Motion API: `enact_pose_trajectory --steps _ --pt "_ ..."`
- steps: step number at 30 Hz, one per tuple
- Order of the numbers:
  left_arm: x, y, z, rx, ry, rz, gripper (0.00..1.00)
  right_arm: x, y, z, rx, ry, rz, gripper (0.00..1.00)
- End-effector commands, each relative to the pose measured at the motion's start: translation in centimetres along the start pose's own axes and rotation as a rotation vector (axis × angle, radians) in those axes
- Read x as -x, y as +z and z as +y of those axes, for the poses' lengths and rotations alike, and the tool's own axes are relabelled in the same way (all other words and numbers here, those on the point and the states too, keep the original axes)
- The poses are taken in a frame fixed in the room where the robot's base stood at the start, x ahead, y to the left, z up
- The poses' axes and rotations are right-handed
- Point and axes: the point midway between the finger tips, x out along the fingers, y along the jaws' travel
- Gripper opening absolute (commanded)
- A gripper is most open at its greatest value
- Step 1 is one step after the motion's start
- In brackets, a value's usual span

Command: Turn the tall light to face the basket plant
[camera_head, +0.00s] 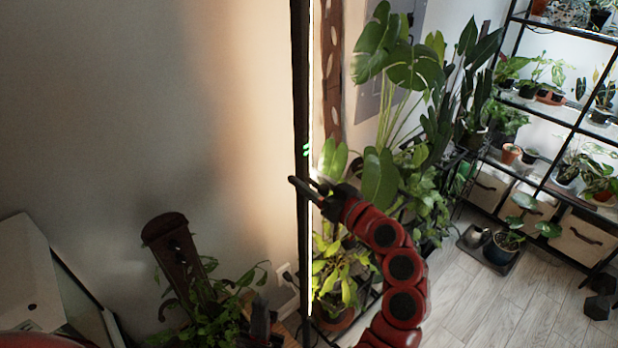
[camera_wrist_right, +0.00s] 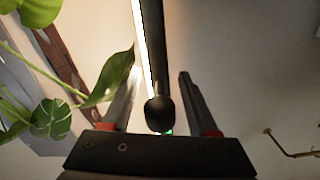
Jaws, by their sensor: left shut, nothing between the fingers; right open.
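The tall light (camera_head: 301,120) is an upright black pole with a lit white strip along its right side. In the right wrist view the pole (camera_wrist_right: 153,60) stands between the spread fingers of my right gripper (camera_wrist_right: 160,78), its bright strip on the left. In the head view my right gripper (camera_head: 308,187) is at the pole at about mid-height, open around it.
Large-leaved plants (camera_head: 400,80) and a yellow-green plant (camera_head: 340,275) in a pot crowd the right of the pole. A black shelf (camera_head: 510,90) with potted plants stands at right. A brown wooden piece (camera_head: 175,250) leans at left.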

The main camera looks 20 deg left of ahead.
Motion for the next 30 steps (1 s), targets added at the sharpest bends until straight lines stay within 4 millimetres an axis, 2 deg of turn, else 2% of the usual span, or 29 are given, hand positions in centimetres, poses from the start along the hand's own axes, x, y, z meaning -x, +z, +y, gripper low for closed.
enact_pose_trajectory --steps 3,13,30 --pt "0.02 0.00 0.00 0.000 0.000 0.000 0.00 0.03 0.00 0.01 0.000 0.000 0.000 0.60" --pt "0.01 0.00 0.00 0.000 0.000 0.000 0.00 0.05 -0.02 0.01 0.000 0.000 0.000 0.01" --pt "0.02 0.00 0.00 0.000 0.000 0.000 0.00 0.06 -0.02 0.02 0.000 0.000 0.000 0.00"
